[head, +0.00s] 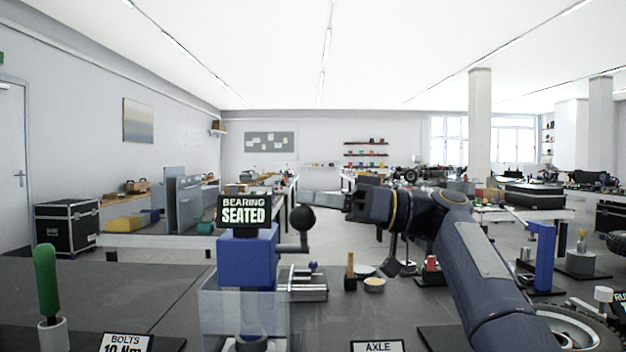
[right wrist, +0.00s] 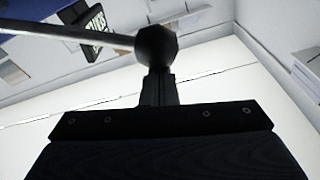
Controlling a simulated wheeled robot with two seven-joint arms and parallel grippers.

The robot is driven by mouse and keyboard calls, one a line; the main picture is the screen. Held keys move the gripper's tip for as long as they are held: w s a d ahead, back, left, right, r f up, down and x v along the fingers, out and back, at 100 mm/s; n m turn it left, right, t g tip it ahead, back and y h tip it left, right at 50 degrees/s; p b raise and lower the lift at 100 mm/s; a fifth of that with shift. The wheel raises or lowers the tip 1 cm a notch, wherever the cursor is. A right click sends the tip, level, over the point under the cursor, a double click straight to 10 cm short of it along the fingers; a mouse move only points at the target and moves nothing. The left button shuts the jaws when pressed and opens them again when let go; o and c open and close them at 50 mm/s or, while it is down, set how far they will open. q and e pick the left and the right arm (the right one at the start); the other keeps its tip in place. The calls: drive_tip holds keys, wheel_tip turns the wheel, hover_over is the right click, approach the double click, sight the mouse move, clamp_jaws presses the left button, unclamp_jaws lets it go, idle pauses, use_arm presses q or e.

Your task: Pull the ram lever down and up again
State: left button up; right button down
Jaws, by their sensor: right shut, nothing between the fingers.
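The blue press (head: 247,262) stands on the bench left of centre, with a black sign reading "BEARING SEATED" (head: 244,213) on top. Its ram lever ends in a black ball knob (head: 301,219) to the right of the press. My right gripper (head: 308,197) reaches in from the right, its narrow fingers shut and empty at the knob's upper side. In the right wrist view the knob (right wrist: 156,45) sits just beyond the shut fingertips (right wrist: 158,76), with the lever rod (right wrist: 70,34) running left. I cannot tell whether they touch. My left gripper is out of view.
A clear guard panel (head: 243,315) stands in front of the press. Metal cylinders (head: 305,287), a small wooden-handled tool (head: 350,272) and a dish (head: 374,285) lie right of it. A green-handled tool (head: 46,285) stands at the left. A blue stand (head: 544,255) is at the right.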

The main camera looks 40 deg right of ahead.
drive_tip(key=shift+s+a+f+n+b, duration=0.2)
drive_tip(key=shift+a+f+n+b, duration=0.1)
drive_tip(key=shift+f+b, duration=0.25)
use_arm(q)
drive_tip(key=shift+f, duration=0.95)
use_arm(e)
drive_tip(key=shift+d+f, duration=0.1)
drive_tip(key=shift+f, duration=0.05)
